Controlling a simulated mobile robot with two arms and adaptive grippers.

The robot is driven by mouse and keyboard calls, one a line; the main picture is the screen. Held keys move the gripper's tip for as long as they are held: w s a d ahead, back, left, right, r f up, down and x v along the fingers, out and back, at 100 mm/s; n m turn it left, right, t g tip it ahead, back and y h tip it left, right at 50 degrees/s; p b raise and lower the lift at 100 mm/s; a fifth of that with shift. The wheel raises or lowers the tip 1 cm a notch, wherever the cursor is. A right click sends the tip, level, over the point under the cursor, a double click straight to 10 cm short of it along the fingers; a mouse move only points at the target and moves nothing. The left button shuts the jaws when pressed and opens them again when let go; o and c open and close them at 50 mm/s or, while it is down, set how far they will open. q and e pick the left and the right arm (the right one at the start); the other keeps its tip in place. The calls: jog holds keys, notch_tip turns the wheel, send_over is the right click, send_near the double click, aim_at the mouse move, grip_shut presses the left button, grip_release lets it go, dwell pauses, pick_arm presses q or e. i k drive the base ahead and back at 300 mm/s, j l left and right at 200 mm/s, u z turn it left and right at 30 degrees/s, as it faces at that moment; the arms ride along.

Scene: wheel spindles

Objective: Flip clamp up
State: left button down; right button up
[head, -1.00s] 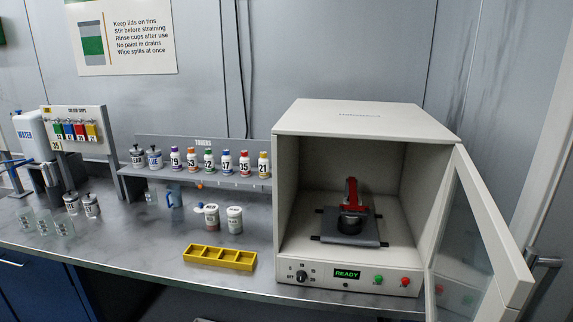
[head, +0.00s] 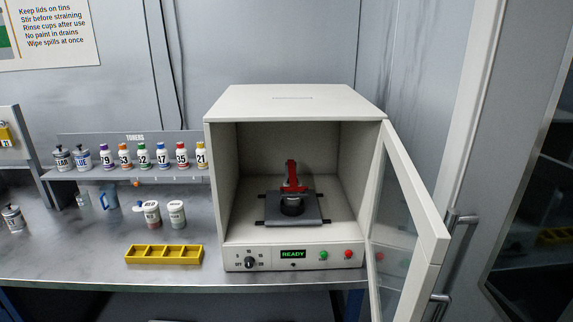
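A red clamp (head: 291,176) stands inside the open white cabinet (head: 294,104), in the middle of its chamber. Its red arm rises at the back and its lower red part reaches forward over a dark round piece (head: 292,206). This piece sits on a dark grey plate (head: 312,212) on the chamber floor. I cannot tell whether the clamp presses on the round piece. Neither of my grippers shows in the head view.
The cabinet's glass door (head: 405,215) hangs open to the right. The front panel reads READY (head: 293,254), with a dial (head: 250,262) and green and red buttons. A yellow tray (head: 164,254), two cups and a shelf of toner bottles (head: 143,156) stand to the left.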

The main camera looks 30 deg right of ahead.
aim_at(292, 180)
jog(key=i+j, duration=0.6)
jog(key=z, duration=2.45)
